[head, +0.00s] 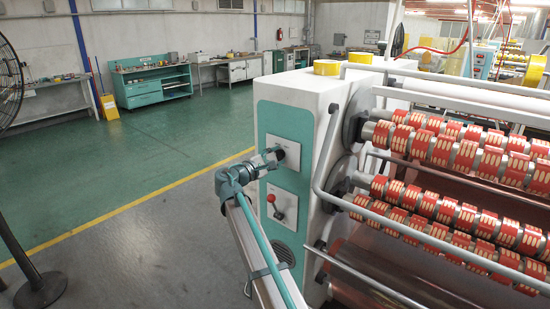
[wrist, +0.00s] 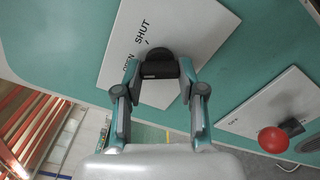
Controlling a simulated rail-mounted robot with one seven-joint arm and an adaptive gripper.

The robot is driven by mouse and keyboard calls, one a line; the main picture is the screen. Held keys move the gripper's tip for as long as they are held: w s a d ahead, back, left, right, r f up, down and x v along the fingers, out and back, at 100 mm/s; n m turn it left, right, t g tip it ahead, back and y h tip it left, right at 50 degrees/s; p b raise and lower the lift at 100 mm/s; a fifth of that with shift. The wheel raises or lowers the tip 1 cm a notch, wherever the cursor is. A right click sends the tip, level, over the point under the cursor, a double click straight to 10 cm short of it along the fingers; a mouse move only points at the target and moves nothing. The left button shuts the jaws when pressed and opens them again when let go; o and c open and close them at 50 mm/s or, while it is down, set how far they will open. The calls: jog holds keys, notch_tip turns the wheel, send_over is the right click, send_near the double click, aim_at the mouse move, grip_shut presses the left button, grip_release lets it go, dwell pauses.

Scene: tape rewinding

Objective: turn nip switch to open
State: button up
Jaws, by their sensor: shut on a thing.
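The nip switch is a black rotary knob (wrist: 158,67) on a white plate (wrist: 190,40) marked OPEN and SHUT. In the wrist view my gripper (wrist: 158,72) has its two teal and grey fingers on either side of the knob, shut on it. A short mark on the plate shows near the knob, between the two words. In the head view my gripper (head: 270,160) reaches the upper white plate (head: 288,150) on the machine's teal end panel. The fingers partly cover the knob there, and the lettering is too small to read.
Rollers with red tape rings (head: 440,150) and metal bars lie to the right. Open floor lies left of the machine.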

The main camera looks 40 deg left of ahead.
dwell(0.4)
jog(key=o, duration=1.1)
jog(key=shift+o, duration=0.2)
jog(key=s, duration=1.2)
